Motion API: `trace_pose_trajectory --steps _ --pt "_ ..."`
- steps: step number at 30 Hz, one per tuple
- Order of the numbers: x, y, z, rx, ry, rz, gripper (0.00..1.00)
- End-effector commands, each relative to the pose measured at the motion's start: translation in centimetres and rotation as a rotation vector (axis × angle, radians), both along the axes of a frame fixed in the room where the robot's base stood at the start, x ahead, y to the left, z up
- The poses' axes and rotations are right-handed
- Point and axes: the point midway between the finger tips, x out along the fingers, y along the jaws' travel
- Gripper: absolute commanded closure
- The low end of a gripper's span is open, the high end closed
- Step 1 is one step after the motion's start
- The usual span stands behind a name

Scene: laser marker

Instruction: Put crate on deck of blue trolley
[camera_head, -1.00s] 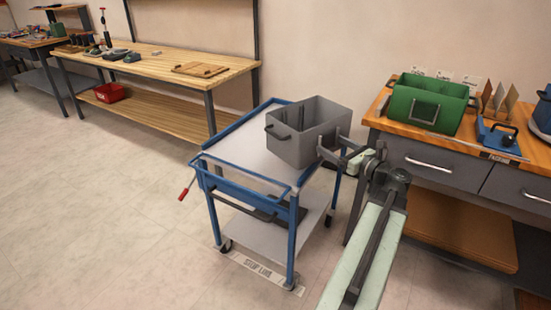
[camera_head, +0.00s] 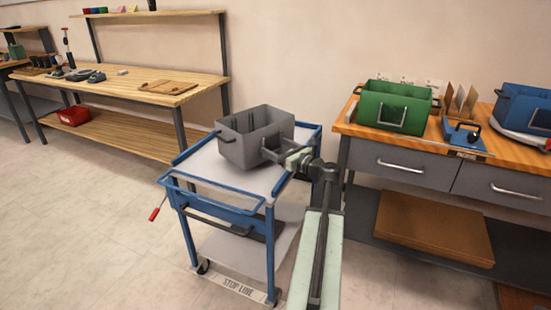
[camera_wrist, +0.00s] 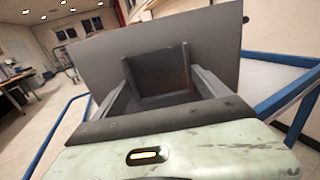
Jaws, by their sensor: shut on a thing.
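The grey crate (camera_head: 254,140) is open-topped, looks upright and is over the grey deck (camera_head: 205,165) of the blue trolley (camera_head: 222,196) in the head view. My gripper (camera_head: 277,152) is shut on the crate at its right side. In the wrist view, my gripper's fingers (camera_wrist: 165,85) meet the crate's grey wall (camera_wrist: 215,45), which fills the upper middle. The trolley's blue rim shows on both sides there. I cannot tell whether the crate's underside touches the deck; its far lower edges are hidden.
A wooden workbench (camera_head: 398,143) with a green crate (camera_head: 392,108) and a blue crate (camera_head: 522,108) stands to the right. A long bench (camera_head: 135,87) runs along the wall at left. The trolley has a red-tipped lever (camera_head: 154,213). Floor at left is clear.

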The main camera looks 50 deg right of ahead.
Motion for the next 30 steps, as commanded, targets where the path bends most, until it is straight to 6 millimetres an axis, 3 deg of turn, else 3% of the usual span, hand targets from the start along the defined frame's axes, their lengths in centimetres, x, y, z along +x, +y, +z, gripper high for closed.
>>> trace_pose_trajectory --steps 5,12,22,23,24,30 --pt "0.2 0.0 -0.4 0.001 -0.002 0.0 0.82" --pt "0.2 0.1 -3.9 0.001 -0.002 0.001 0.82" --pt "0.2 0.1 -3.8 0.001 -0.002 0.001 0.82" --pt "0.2 0.1 -3.8 0.0 0.0 0.001 0.12" --pt "0.2 0.1 -3.7 0.0 0.0 0.001 0.01" --pt "0.3 0.1 -3.7 0.0 0.0 0.002 0.0"
